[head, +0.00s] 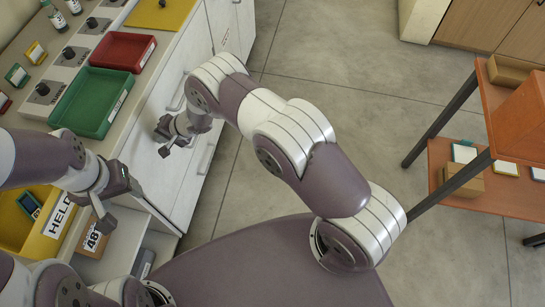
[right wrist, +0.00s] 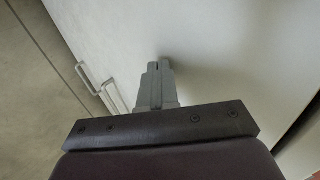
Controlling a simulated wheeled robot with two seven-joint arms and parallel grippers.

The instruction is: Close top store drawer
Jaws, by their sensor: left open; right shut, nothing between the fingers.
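The white cabinet fronts (head: 195,55) run below the counter, with bar handles (head: 207,157). I cannot tell for certain which front is the top store drawer, or whether it stands out. My right gripper (head: 164,146) is beside the white front, below the green tray's level in the picture. It is shut and empty. In the right wrist view its closed fingers (right wrist: 157,80) point at a plain white panel (right wrist: 220,50); contact cannot be told.
A green tray (head: 93,101), a red tray (head: 123,51) and a yellow board (head: 160,12) lie on the counter. The yellow bin (head: 40,240) and a cardboard box (head: 93,241) are at lower left. An orange shelf table (head: 470,190) stands right. The floor between is clear.

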